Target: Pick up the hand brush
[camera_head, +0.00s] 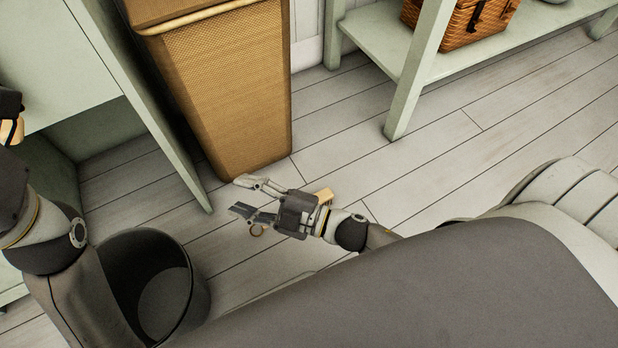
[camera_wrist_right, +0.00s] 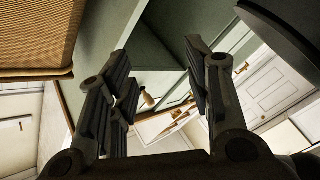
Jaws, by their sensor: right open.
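My right gripper (camera_head: 239,196) is open and low over the floor, in front of the wicker hamper, with its fingers pointing left. In the right wrist view its two fingers (camera_wrist_right: 160,58) stand wide apart with nothing between them. No whole hand brush can be made out. A small brown item (camera_wrist_right: 148,100) shows far off in the right wrist view, too small to name. My left arm comes in at the left; its fingers do not show.
The tall wicker hamper (camera_head: 225,90) stands just beyond my right gripper. A pale green shelf panel (camera_head: 150,110) is to its left, and a dark round bin (camera_head: 185,300) is lower left. Green shelving (camera_head: 425,65) with a basket (camera_head: 455,22) stands at right. The floor between is clear.

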